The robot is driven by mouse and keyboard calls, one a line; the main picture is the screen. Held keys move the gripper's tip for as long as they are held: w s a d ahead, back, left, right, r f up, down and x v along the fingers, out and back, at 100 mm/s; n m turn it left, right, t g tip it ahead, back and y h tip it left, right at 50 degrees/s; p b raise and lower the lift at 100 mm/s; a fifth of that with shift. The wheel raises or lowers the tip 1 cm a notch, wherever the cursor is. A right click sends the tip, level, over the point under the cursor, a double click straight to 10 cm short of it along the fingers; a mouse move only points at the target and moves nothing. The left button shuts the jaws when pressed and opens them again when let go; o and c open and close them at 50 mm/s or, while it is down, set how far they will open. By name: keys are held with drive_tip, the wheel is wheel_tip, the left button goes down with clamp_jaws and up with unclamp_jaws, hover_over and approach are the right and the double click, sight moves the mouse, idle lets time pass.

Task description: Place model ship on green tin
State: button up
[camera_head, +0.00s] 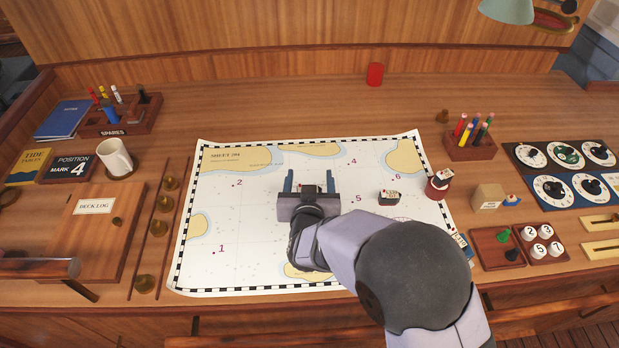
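My gripper (310,180) is over the middle of the chart, its two blue fingers apart. A small model ship (311,189) shows between the fingers, with a gap on each side; its lower part is hidden behind my gripper. A second model ship (389,197), with a dark hull and white top, sits on the chart to the right. A third model ship (443,176) sits on a red tin (436,191) at the chart's right edge. I see no green tin; my arm hides part of the chart.
Another red tin (375,74) stands at the back of the desk. A pencil holder (471,145), a beige block (487,197) and dial panels (564,154) are on the right. A mug (114,157) and deck log (95,207) are on the left. The chart's left half (235,215) is clear.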

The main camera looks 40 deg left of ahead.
drive_tip(key=shift+r, duration=0.25)
drive_tip(key=b+v, duration=0.2)
drive_tip(key=v, duration=1)
idle(0.4)
drive_tip(key=w+d+f+m+g+h+p, duration=0.1)
drive_tip(key=w+d+m+g+h+p, duration=0.15)
drive_tip(key=w+d, duration=0.45)
drive_tip(key=w+d+m+g+h+p, duration=0.1)
drive_tip(key=w+d+g+h+p, duration=0.15)
drive_tip(key=d, duration=0.85)
drive_tip(key=s+d+m+g+h+p, duration=0.2)
drive_tip(key=s+d, duration=0.3)
drive_tip(key=d, duration=0.8)
drive_tip(key=s+d+r+m+g+h+p, duration=0.1)
drive_tip(key=s+d, duration=0.4)
drive_tip(key=d, duration=0.9)
drive_tip(key=m+g+h+p, duration=0.1)
drive_tip(key=g, duration=0.1)
drive_tip(key=shift+g+p, duration=0.3)
drive_tip(key=shift+g, duration=0.1)
